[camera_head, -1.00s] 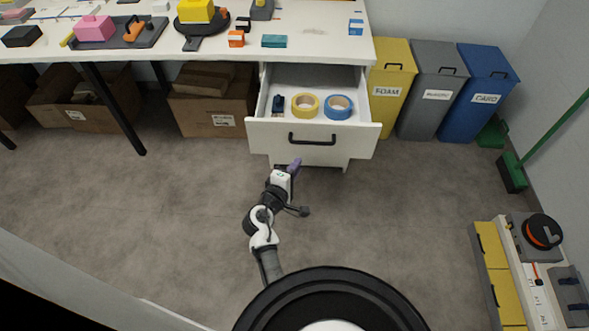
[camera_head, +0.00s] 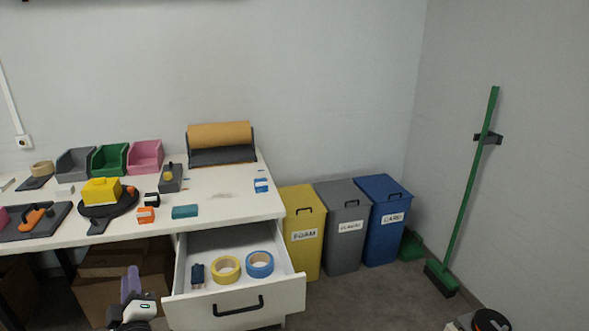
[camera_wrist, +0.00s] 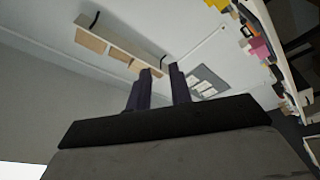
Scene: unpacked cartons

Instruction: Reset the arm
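My gripper (camera_head: 131,282) shows at the bottom left of the head view, its purple fingers pointing up, in front of the desk and left of the open drawer (camera_head: 236,306). In the wrist view my gripper (camera_wrist: 161,78) has its two dark fingers apart with nothing between them. That view is tilted and looks past the fingers at a wall with a shelf (camera_wrist: 118,46). Most of my arm is below the head view's edge.
The drawer juts out and holds a yellow tape roll (camera_head: 226,269), a blue tape roll (camera_head: 260,264) and a small dark item (camera_head: 197,276). The desk (camera_head: 225,207) carries bins and tools. Yellow, grey and blue waste bins (camera_head: 382,220) stand to its right.

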